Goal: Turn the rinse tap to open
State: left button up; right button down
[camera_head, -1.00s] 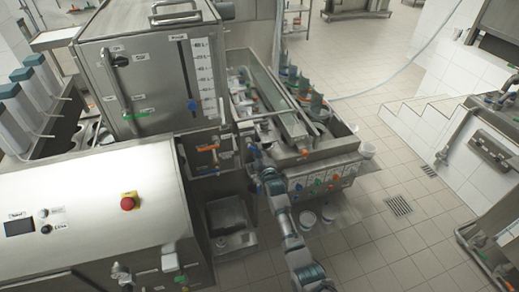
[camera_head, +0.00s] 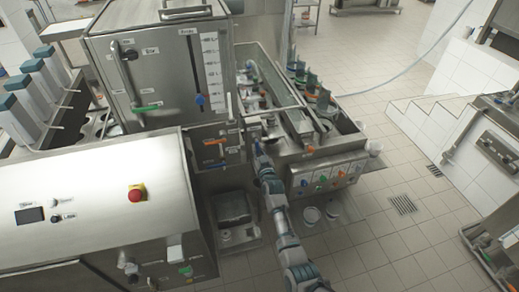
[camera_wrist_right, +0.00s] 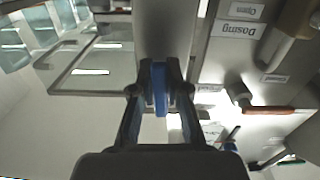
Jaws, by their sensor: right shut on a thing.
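My right gripper (camera_head: 259,150) reaches in from the bottom of the head view, to the front of the steel machine by the left end of the trough. In the right wrist view my right gripper (camera_wrist_right: 160,88) is shut on a blue handle (camera_wrist_right: 159,88), which stands upright between the two fingertips. I take it for the rinse tap's handle, but no rinse label can be read on it. In the head view the arm and gripper hide this handle. My left gripper is not in view.
An orange-handled lever (camera_head: 215,142) is left of my right gripper. In the right wrist view, a dosing label (camera_wrist_right: 238,29) and a red-brown handle (camera_wrist_right: 268,109) are on the right. A trough with coloured knobs (camera_head: 322,182) stands right of the arm. Open floor (camera_head: 420,235) lies further right.

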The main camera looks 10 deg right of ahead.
jog(key=shift+a+r+m, duration=0.15)
jog(key=shift+a+m, duration=0.05)
jog(key=shift+m, duration=0.3)
jog(key=c, duration=1.1)
grip_release()
jog(key=shift+c, duration=0.2)
jog(key=s, duration=1.1)
jog(key=shift+s+d, duration=0.15)
jog(key=shift+s, duration=0.25)
